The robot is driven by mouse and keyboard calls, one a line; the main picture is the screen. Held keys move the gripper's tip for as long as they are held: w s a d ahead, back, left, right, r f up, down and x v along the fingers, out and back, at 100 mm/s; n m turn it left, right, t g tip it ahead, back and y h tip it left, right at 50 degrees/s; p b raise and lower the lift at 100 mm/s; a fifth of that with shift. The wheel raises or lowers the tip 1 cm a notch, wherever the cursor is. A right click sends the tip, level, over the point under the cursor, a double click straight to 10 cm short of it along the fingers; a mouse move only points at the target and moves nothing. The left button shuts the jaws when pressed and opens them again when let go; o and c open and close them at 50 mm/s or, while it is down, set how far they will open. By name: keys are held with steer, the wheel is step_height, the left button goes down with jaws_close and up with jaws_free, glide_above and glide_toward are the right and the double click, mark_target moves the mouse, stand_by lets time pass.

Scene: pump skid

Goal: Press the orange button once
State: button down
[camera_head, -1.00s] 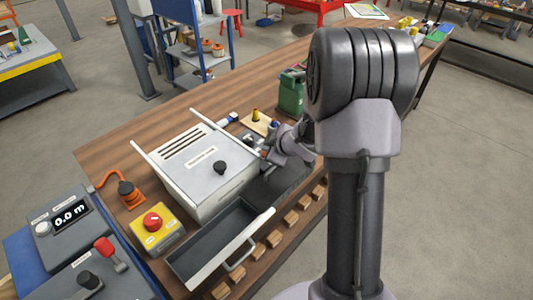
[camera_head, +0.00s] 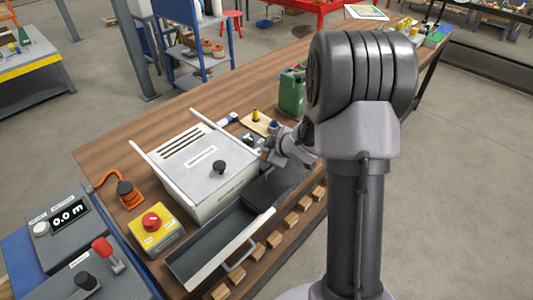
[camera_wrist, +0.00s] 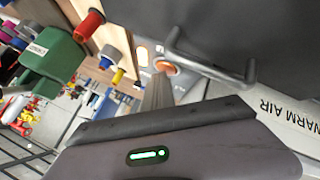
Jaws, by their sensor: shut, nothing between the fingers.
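The orange button (camera_wrist: 167,67) is a small round cap on a light panel, seen in the wrist view just beyond my fingertips. My gripper (camera_wrist: 158,84) is shut and empty, its fingers pointing toward the button. The tips overlap the view close to the button's lower edge; I cannot tell whether they touch. In the head view my gripper (camera_head: 266,151) is beside the white box's right end, and I cannot make out the button there.
The white box (camera_head: 206,167) and an open grey drawer (camera_head: 215,243) stand close by. A green canister (camera_head: 291,93) is behind my gripper. A red knob on a yellow box (camera_head: 152,222) is at front left. A grey bar handle (camera_wrist: 210,66) runs close right of the button.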

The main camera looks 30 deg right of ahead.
steer(key=shift+r+p, duration=0.9)
steer(key=shift+p, duration=0.05)
step_height(320, 180, up, 5)
steer(key=p, duration=0.5)
stand_by(0.5)
